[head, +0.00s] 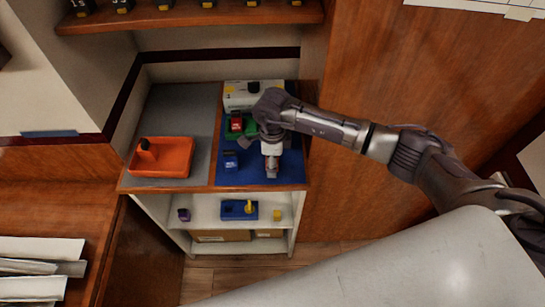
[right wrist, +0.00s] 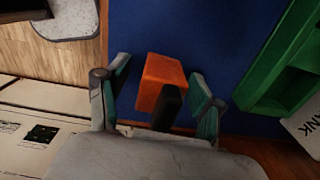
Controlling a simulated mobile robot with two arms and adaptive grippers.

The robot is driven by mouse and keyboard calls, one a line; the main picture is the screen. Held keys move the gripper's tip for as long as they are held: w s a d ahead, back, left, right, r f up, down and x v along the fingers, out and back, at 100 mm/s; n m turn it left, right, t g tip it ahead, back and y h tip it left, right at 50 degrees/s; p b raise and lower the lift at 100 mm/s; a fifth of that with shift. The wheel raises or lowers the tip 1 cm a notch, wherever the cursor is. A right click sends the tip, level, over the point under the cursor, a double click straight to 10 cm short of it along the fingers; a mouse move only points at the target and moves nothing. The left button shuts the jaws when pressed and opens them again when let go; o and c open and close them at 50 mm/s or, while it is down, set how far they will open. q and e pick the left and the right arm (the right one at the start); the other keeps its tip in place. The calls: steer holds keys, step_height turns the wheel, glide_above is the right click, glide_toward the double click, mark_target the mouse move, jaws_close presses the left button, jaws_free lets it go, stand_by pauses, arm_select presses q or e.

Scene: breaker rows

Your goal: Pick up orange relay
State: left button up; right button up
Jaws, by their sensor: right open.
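The orange relay (right wrist: 160,80) lies on the blue mat (right wrist: 215,30) in the right wrist view, with a black part on its near side. My right gripper (right wrist: 160,95) is open, one finger on each side of the relay, with gaps showing between fingers and relay. In the head view my right gripper (head: 271,172) is above the front part of the blue mat (head: 255,176) and mostly covers the relay. My left gripper is not in view.
A blue block (head: 230,159) stands on the mat left of my gripper. Behind are a green tray (head: 252,128) with a red block (head: 236,124) and a white box (head: 240,100). An orange tray (head: 178,165) stands left. A shelf (head: 195,208) below holds small items.

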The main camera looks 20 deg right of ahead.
steer(key=shift+c, duration=0.4)
jaws_close()
steer(key=shift+r, duration=0.1)
step_height(320, 180, up, 4)
steer(key=shift+d+b, duration=0.1)
steer(key=shift+b, duration=1.05)
steer(key=s+d+r, duration=0.7)
steer(key=d+r, duration=0.2)
steer(key=r, duration=0.3)
steer(key=shift+s, duration=0.1)
